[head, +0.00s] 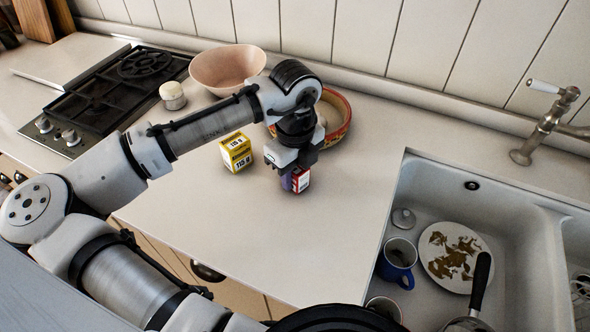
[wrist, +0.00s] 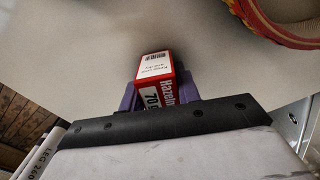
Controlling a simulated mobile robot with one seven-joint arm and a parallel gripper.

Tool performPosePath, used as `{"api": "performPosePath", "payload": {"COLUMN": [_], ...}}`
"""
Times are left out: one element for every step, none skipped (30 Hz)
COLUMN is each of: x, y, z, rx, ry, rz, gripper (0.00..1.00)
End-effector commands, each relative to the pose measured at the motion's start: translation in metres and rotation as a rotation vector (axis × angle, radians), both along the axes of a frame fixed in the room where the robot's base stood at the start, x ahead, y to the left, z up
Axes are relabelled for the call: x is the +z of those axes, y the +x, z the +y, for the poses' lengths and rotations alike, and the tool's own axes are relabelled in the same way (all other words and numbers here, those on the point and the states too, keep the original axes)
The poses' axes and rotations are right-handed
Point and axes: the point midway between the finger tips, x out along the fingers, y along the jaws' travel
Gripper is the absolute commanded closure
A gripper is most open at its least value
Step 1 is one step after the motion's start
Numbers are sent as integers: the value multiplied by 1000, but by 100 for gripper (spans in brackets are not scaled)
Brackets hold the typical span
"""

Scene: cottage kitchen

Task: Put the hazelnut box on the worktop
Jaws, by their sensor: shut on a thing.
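The hazelnut box (head: 302,181) is small, red and white, with "Hazeln" and "70 g" readable in the wrist view (wrist: 155,68). My gripper (head: 293,179) is shut on it, with one purple finger on each side in the wrist view. The gripper points down over the pale worktop (head: 220,215), between the yellow box and the sink. The box's lower end is at or very close to the worktop surface; I cannot tell if it touches. Part of the box is hidden by the fingers.
A yellow box (head: 236,153) stands just left of my gripper. A patterned bowl (head: 345,120) and a pink bowl (head: 228,68) are behind, with a small jar (head: 172,96) and the hob (head: 105,95) further left. The sink (head: 415,185) holds dishes. The front worktop is clear.

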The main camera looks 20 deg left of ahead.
Motion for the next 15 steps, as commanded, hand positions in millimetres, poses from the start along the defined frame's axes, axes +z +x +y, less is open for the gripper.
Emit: {"api": "performPosePath", "payload": {"x": [-1,-1,-1,-1,-1,-1,-1,-2,-3,-4,-3,-3,-3,-3,-3], "y": [0,0,0,0,0,0,0,0,0,0,0,0,0,0,0], "z": [0,0,0,0,0,0,0,0,0,0,0,0,0,0,0], "rx": [0,0,0,0,0,0,0,0,0,0,0,0,0,0,0], "ry": [0,1,1,1,1,1,0,0,0,0,1,1,1,1,1], "rz": [0,0,0,0,0,0,0,0,0,0,0,0,0,0,0], "gripper": [91,91,91,91,91,91,91,91,91,91,65,60,56,52,47]}}
